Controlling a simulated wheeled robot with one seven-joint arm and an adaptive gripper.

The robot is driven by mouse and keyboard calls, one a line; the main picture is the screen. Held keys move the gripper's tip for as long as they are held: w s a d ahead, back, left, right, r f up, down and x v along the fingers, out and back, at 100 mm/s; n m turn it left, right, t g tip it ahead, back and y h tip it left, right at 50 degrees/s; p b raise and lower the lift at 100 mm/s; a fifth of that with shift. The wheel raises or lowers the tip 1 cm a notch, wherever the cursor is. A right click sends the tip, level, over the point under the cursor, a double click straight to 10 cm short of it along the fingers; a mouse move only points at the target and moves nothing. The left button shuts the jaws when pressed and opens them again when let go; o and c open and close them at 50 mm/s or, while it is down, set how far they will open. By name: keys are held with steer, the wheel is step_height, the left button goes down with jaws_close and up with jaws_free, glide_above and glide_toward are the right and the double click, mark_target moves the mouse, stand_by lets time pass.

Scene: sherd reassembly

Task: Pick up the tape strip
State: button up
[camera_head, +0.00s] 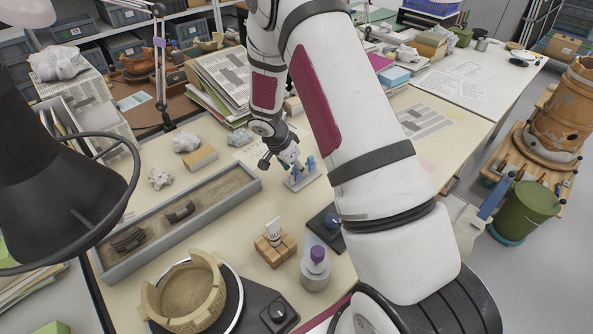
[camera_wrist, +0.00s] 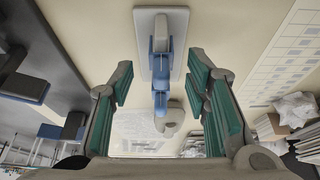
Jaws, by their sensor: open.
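A small pale grey stand (camera_head: 303,180) with blue parts sits on the table in the head view. In the wrist view the stand's plate (camera_wrist: 181,22) carries blue upright pieces and a pale piece in the middle. I cannot clearly tell which part is the tape strip; it may be the blue and pale piece (camera_wrist: 160,45) on the stand. My gripper (camera_head: 287,160) is right at the stand, seen from above. In the wrist view my gripper (camera_wrist: 162,84) is open, its green-padded fingers on either side of the blue parts, with visible gaps. Nothing is clearly held.
A long sand tray (camera_head: 184,215) with dark sherds lies to the left. A partly rebuilt pot (camera_head: 187,293) stands on a turntable. A glue tube (camera_head: 273,231) in a wooden block and a purple-capped bottle (camera_head: 315,268) stand nearer. A black lamp (camera_head: 60,170) fills the left foreground.

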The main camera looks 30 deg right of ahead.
steer(key=shift+x, duration=0.9)
steer(key=c, duration=0.8)
steer(key=shift+w+r, duration=0.1)
